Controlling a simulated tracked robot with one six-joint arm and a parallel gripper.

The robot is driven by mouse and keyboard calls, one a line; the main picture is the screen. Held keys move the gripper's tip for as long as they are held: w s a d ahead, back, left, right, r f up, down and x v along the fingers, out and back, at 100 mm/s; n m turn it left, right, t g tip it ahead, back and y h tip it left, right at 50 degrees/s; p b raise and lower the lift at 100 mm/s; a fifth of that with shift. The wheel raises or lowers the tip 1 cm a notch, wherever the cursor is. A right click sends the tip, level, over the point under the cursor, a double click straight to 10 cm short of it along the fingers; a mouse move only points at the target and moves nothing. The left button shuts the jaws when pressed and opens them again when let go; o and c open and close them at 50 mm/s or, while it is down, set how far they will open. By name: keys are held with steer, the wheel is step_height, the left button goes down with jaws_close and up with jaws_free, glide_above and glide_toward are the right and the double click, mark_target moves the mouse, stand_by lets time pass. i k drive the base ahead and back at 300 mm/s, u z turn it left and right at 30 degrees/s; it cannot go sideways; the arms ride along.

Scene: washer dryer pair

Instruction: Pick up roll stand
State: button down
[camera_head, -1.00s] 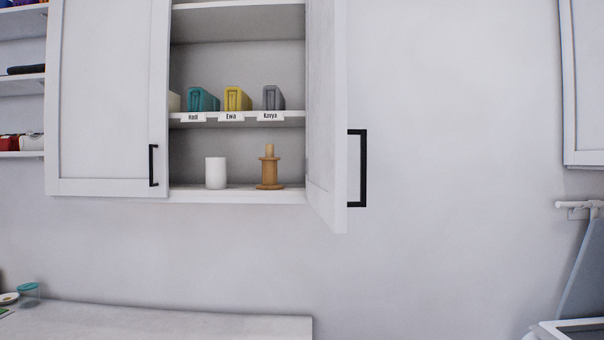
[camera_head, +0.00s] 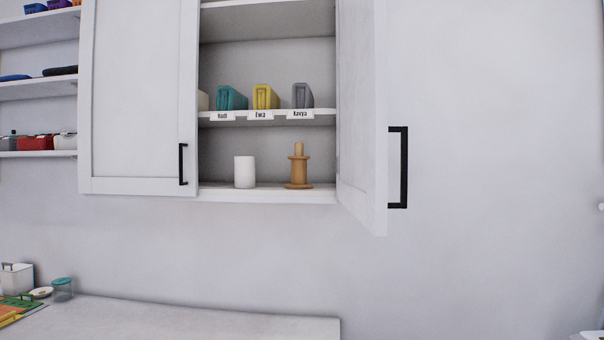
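A brown, wood-coloured roll stand (camera_head: 299,170) with a round base, a flange and an upright peg stands on the bottom shelf (camera_head: 268,193) of the open wall cabinet. No roll is on its peg. A white roll or cylinder (camera_head: 244,172) stands upright just left of it, apart from it. My gripper is not in view.
The cabinet's right door (camera_head: 362,120) stands open toward me; its left door (camera_head: 140,100) is shut. Folded cloths sit on the labelled shelf (camera_head: 326,118) above. A counter (camera_head: 200,320) lies below, mostly clear, with a teal-lidded jar (camera_head: 62,290) at left.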

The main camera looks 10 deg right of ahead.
mark_target(298, 161)
steer(key=u, duration=1.9)
steer(key=i, duration=1.3)
steer(key=z, duration=0.4)
